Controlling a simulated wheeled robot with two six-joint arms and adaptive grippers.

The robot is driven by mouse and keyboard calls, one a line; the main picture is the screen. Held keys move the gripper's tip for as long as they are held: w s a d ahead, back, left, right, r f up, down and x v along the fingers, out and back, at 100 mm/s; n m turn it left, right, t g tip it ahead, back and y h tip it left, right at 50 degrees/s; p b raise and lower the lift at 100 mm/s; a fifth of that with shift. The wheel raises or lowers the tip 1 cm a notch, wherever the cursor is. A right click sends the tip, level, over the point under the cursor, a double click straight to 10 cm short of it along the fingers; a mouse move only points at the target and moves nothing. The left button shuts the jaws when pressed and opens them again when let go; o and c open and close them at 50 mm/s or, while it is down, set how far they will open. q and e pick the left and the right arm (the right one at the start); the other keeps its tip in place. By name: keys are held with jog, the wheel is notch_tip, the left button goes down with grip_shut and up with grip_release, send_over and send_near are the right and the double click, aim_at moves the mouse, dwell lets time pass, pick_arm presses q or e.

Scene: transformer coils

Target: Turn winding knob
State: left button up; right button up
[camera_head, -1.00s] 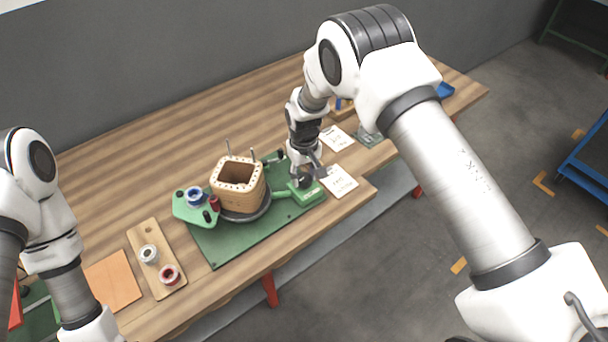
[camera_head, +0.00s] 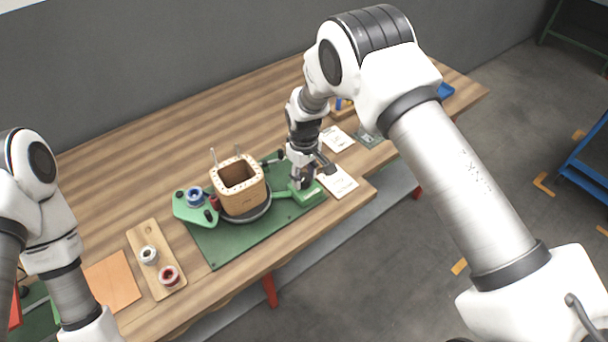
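The winding machine has a green base (camera_head: 243,243) on the table. A square wooden coil former (camera_head: 240,195) with two upright pins stands on its dark round turntable (camera_head: 249,215). A green housing (camera_head: 309,196) sits at the base's right end. My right gripper (camera_head: 304,183) points down over this housing, its fingers around the spot where the winding knob is. The knob itself is hidden by the fingers. The gripper appears shut on it, as the former turned while the gripper twisted. My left gripper is out of view; only my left arm shows at the left edge.
A green bracket with a blue spool (camera_head: 194,196) stands left of the former. A wooden board (camera_head: 148,232) with two small spools and an orange sheet (camera_head: 112,281) lie at the front left. White cards (camera_head: 338,181) lie right of my gripper. The table's back left is clear.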

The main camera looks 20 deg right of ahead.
aim_at(304, 177)
jog(key=shift+o, duration=1)
notch_tip(304, 177, up, 12)
